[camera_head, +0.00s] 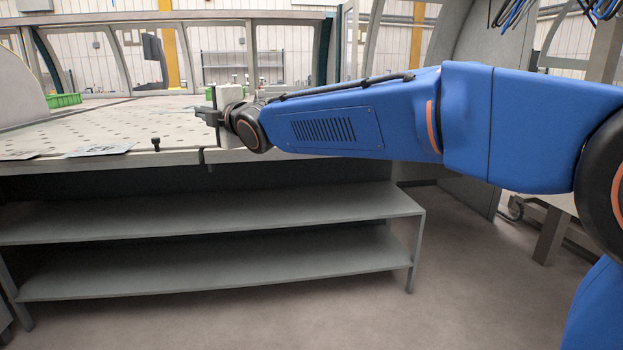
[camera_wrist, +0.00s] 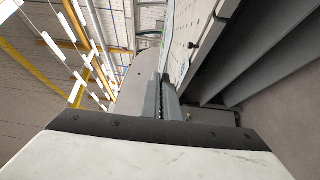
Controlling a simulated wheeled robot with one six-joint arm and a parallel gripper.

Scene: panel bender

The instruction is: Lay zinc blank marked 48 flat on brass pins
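A thin grey metal sheet (camera_head: 101,150) lies flat near the front edge of the perforated table (camera_head: 120,128). A second flat piece (camera_head: 18,156) lies at the far left edge. No number 48 is readable on either, and I cannot tell which is the zinc blank. I cannot make out any brass pins. My gripper (camera_head: 207,115) is over the table's right part, pointing left, to the right of the sheets and apart from them.
A dark knob (camera_head: 155,144) stands at the table's front edge, between the sheet and my gripper; the wrist view shows a small dark knob too (camera_wrist: 190,45). A green bin (camera_head: 63,100) stands at the back left. Grey shelves (camera_head: 210,215) below the table are empty.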

